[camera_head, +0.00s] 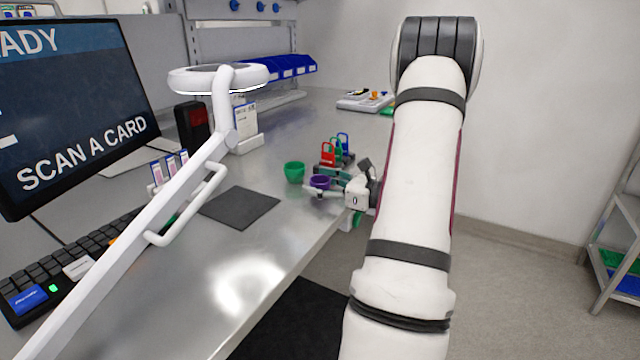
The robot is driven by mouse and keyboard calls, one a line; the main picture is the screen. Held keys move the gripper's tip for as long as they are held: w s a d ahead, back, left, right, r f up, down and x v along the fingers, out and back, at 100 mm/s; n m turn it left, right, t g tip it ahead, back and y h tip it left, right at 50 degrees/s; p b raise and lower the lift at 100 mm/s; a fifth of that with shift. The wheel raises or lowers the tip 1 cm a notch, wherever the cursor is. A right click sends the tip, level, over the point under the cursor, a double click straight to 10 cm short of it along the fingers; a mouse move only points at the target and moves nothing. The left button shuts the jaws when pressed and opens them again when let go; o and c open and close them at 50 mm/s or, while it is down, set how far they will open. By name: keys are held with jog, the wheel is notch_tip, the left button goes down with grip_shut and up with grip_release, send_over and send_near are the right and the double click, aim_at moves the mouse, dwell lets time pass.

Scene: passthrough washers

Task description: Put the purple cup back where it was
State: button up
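The purple cup (320,181) is small and upright, near the right edge of the metal bench. My gripper (317,186) reaches in from the right, with one finger on the near side of the cup and the other on its far side. The cup sits between the fingers, which partly hide it. I cannot tell whether they press on it, or whether its base touches the bench.
A green cup (294,172) stands just left of the purple one. A rack with red, green and blue handled pieces (328,154) is behind. A dark mat (239,208) lies left. A white lamp arm (190,185) crosses the foreground. Bare bench (235,275) lies in front.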

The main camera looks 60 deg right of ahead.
jog(key=shift+r, duration=0.1)
jog(key=shift+s+r, duration=0.1)
jog(key=s+d+p, duration=0.1)
jog(key=s, duration=1)
jog(key=shift+s+r, duration=0.25)
jog(key=shift+s, duration=0.1)
jog(key=shift+d, duration=0.1)
